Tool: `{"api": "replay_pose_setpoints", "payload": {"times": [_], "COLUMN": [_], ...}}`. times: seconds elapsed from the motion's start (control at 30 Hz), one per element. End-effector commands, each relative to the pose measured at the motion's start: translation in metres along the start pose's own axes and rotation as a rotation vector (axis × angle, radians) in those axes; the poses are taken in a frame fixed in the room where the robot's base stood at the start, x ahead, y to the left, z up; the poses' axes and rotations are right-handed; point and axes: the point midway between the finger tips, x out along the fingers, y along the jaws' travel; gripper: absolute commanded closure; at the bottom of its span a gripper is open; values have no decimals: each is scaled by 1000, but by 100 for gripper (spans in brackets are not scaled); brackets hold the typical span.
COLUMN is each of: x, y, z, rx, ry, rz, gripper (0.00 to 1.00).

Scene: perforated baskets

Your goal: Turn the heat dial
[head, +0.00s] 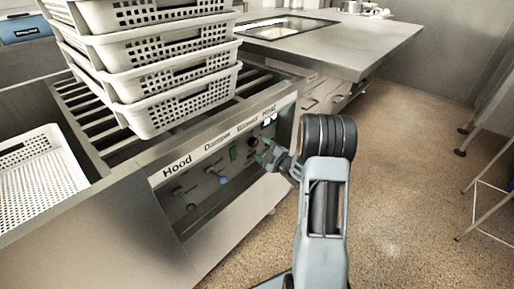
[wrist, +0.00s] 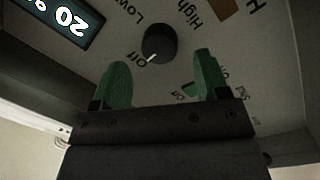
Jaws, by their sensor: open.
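The heat dial appears to be the round black knob (wrist: 159,44) in the wrist view, on a grey panel with the words Off, Low and High around it. Its white pointer mark lies close to the word Off. My gripper (wrist: 160,75) has two green fingertips, spread apart, one to each side below the knob and not closed on it. In the head view my gripper (head: 272,156) is at the right part of the control panel (head: 203,190). There it hides part of the panel, and I cannot tell whether it touches it.
A lit display (wrist: 68,20) reads 20 beside the knob. A brown switch (wrist: 222,8) is at the panel's upper right. In the head view, stacked white perforated baskets (head: 180,108) stand on the rack above the panel. The speckled floor (head: 400,170) at right is mostly clear.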

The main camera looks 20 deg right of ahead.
Motion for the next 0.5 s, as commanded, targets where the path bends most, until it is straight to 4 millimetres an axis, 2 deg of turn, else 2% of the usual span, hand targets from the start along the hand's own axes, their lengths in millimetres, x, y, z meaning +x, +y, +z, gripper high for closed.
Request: {"api": "replay_pose_setpoints", "payload": {"times": [0.2,0.5], "x": [26,35], "y": [-1,0], "z": [0,0], "rx": [-1,1], "ry": [1,-2], "rz": [0,1], "gripper": [32,32]}}
